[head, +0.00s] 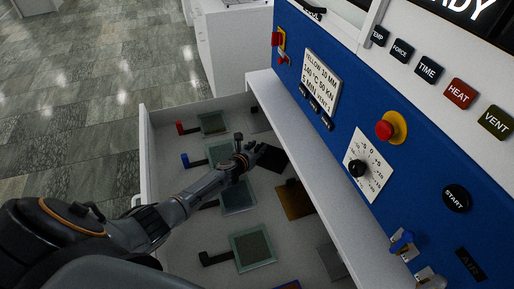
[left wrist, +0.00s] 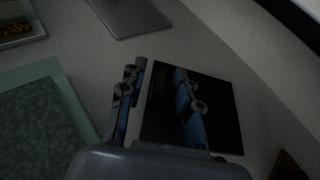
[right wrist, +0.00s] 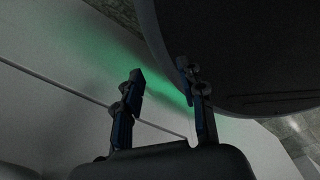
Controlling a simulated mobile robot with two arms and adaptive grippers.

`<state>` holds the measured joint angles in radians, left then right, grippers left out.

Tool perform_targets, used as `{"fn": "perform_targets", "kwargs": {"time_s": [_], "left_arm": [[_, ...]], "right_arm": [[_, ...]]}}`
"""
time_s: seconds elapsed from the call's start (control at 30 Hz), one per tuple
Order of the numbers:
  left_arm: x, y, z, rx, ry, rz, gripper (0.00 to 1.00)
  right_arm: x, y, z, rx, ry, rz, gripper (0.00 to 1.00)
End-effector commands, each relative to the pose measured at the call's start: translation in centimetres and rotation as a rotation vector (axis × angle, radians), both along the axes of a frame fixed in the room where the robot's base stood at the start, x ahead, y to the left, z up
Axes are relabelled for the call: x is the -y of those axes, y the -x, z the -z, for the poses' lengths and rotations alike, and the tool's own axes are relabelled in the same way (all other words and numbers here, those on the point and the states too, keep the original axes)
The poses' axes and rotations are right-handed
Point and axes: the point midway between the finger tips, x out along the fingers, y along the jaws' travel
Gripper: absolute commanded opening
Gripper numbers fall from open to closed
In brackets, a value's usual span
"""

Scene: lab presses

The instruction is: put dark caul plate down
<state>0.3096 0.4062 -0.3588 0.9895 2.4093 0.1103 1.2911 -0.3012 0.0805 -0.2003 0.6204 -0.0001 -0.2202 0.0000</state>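The dark caul plate (head: 271,158) is a flat black square in the open drawer, next to the white ledge under the blue panel. It also shows in the left wrist view (left wrist: 222,112), flat and glossy. My left gripper (head: 252,148) is at the plate's left edge in the head view. In the left wrist view its fingers (left wrist: 157,85) are spread, one beside the plate's left edge and one in front of the plate. Nothing shows gripped; I cannot tell whether it touches the plate. My right gripper (right wrist: 163,85) is open and empty, away from the drawer items.
The white drawer (head: 145,155) holds several tools with red, blue and black handles and flat plates, including a brown plate (head: 295,200) and a green-framed plate (head: 252,248). The press panel (head: 345,110) with buttons and a dial overhangs the drawer's right side.

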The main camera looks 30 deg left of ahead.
Motion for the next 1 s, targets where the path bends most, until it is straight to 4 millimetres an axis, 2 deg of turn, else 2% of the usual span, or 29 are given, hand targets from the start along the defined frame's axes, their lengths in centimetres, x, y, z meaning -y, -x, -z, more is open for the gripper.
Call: {"fn": "perform_targets", "kwargs": {"time_s": [0.17,0.27,0.7,0.8,1.0], "left_arm": [[0.0,0.0,-0.4,0.001,-0.001,0.000,0.33],[0.0,0.8,-0.8,-0.001,-0.001,0.002,0.33],[0.5,8.5,-4.0,-0.001,0.000,0.001,0.33],[0.5,9.8,-4.4,-0.001,0.000,0.001,0.33],[0.6,11.0,-4.9,0.000,-0.001,0.000,0.33]], "right_arm": [[0.0,0.0,-0.3,-0.001,0.000,0.000,0.40],[0.0,0.1,-0.9,-0.001,0.000,0.000,0.40],[0.0,0.0,-4.0,-0.001,0.000,0.000,0.40],[0.0,0.0,-4.2,-0.001,0.000,0.001,0.40],[0.0,0.0,-4.4,0.000,0.000,0.000,0.40]]}}
